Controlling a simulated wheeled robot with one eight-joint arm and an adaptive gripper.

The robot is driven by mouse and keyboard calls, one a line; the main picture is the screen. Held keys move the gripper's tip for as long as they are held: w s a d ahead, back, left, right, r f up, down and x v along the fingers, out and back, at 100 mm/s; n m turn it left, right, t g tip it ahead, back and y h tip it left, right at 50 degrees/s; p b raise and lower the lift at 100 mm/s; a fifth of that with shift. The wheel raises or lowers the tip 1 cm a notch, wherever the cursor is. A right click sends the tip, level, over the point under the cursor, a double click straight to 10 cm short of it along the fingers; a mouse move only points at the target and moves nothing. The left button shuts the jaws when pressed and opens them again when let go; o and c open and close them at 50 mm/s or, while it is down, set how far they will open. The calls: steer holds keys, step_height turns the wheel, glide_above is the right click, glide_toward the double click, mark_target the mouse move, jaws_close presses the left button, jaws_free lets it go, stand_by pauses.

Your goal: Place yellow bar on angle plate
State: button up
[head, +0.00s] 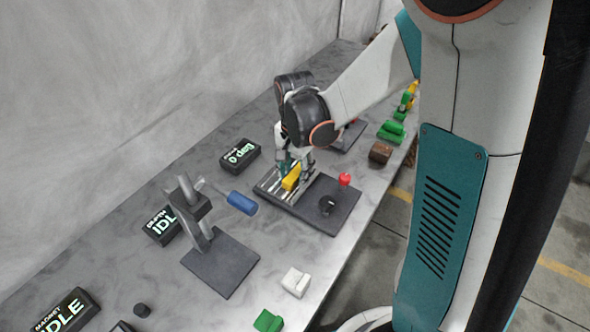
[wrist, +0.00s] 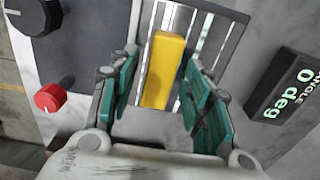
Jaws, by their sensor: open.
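The yellow bar (wrist: 162,72) lies on the slotted metal angle plate (wrist: 212,45), between the two teal finger pads of my gripper (wrist: 158,95) in the wrist view. My gripper is open, with a gap visible on both sides of the bar. In the head view my gripper (head: 296,172) is low over the plate, and the yellow bar (head: 291,178) shows beneath it. The plate sits on a dark base (head: 318,215) with a red knob (head: 344,180) and a black knob (head: 327,205). The arm partly hides the plate in the head view.
An angle display reading 0 deg (head: 240,154) stands left of the plate. A white block (head: 296,282), a green block (head: 268,321) and a brown block (head: 380,153) lie along the table's right side.

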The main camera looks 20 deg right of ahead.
mark_target(295, 173)
step_height(295, 173, up, 12)
steer(key=p, duration=0.4)
steer(key=s+r+n+t, duration=0.3)
steer(key=s+r+n, duration=0.1)
steer(key=s, duration=0.3)
steer(key=s+r+n+t, duration=0.4)
steer(key=s+n, duration=0.2)
steer(key=s, duration=0.2)
steer(key=shift+r+n, duration=0.4)
stand_by(1.6)
